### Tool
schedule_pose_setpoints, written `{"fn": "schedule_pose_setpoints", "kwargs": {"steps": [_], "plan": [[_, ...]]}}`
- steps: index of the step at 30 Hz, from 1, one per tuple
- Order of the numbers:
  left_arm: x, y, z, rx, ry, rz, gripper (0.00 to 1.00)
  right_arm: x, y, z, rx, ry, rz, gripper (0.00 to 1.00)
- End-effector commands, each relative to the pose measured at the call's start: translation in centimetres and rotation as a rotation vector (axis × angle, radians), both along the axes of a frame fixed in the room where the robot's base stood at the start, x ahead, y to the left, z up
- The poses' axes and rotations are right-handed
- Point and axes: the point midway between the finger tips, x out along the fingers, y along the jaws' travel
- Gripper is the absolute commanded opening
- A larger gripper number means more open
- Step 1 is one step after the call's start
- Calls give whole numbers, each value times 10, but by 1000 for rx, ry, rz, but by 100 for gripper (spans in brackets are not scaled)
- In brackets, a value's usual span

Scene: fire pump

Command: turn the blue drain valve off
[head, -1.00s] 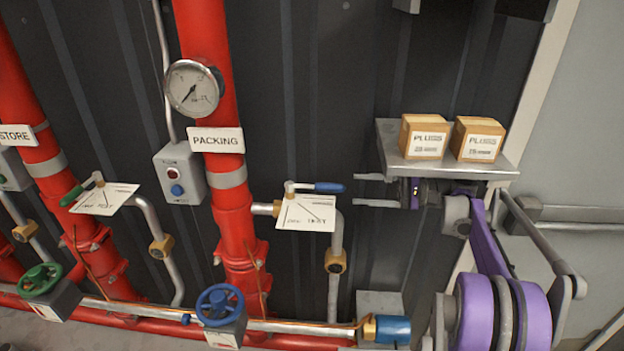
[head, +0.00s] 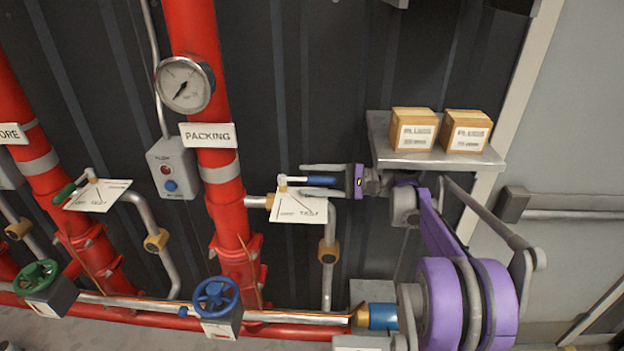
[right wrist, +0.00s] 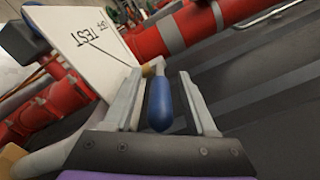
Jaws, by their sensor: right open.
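The drain valve's blue lever handle (head: 322,181) points right, roughly level, from its pivot on the pipe beside the red PACKING pipe. A white card (head: 298,207) marked TEST hangs at this valve. My right gripper (head: 303,180) has come in from the right, open, with one finger above and one below the handle. In the right wrist view the blue handle (right wrist: 160,105) lies between the two fingers, with visible gaps on both sides. My left gripper is not in view.
A grey shelf (head: 440,159) with two PLUGS boxes (head: 414,130) sits just above and right of my right gripper. A blue handwheel (head: 216,297) is lower left. A green-handled valve (head: 66,193) is on the STORE line. A gauge (head: 184,84) is on the PACKING pipe.

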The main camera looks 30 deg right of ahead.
Motion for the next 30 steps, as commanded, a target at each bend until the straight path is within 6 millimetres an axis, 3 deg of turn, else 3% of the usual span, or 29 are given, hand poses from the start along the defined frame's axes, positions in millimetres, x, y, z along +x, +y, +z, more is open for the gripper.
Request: {"fn": "schedule_pose_setpoints", "kwargs": {"steps": [2,9,12,30], "plan": [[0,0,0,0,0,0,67,0,0,0,0,0,0,57],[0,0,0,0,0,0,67,0,0,0,0,0,0,14],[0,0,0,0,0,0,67,0,0,0,0,0,0,0],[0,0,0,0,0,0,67,0,0,0,0,0,0,0]]}}
